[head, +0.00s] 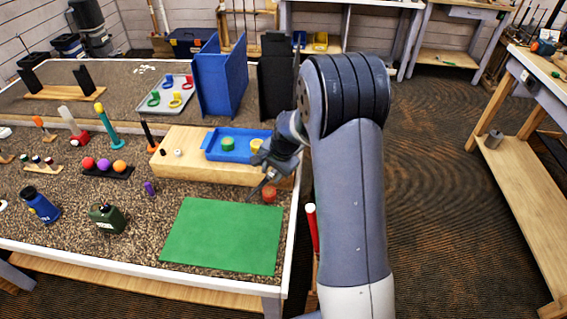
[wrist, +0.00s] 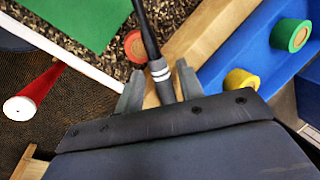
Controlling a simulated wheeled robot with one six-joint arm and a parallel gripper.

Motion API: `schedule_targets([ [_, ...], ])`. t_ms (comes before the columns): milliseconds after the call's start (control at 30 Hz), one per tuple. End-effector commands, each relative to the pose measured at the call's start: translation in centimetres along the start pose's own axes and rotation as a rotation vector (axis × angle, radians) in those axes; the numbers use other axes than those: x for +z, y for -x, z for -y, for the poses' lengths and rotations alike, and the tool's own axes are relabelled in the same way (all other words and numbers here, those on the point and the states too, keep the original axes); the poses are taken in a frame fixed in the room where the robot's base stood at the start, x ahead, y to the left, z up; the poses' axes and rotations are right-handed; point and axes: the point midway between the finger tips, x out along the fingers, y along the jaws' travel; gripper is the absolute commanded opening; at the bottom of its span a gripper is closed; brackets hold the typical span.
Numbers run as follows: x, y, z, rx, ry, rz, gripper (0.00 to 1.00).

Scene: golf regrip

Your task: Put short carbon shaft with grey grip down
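The short carbon shaft with grey grip (wrist: 147,30) is a thin black rod with pale silver bands and a dark grey grip end. My gripper (wrist: 161,78) has one finger on each side of the grip end, and the rod points away from it toward the green mat (head: 224,236). In the head view my gripper (head: 267,168) is over the right end of a wooden block, with the shaft slanting down and left. Contact between the far end and the bench is not clear. The mat is bare and also shows in the wrist view (wrist: 85,18).
The wooden block (head: 181,169) carries a blue tray (head: 236,158) with a green and a yellow roll. An orange-red roll (head: 269,194) stands between block and mat. A green can (head: 106,217) and blue bottle (head: 40,206) stand left. A red-and-white club (head: 312,230) is beside the bench's right edge.

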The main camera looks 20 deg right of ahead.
Motion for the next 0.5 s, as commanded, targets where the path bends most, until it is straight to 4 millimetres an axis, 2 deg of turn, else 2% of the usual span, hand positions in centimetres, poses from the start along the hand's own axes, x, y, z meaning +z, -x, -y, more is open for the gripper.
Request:
schedule_targets([
  [67,-0.01,0.02,0.0,0.0,0.0,0.0,0.29],
  [400,-0.01,0.04,0.01,0.0,0.0,0.0,0.01],
  [500,-0.02,0.06,0.02,-0.001,0.0,-0.001,0.0],
])
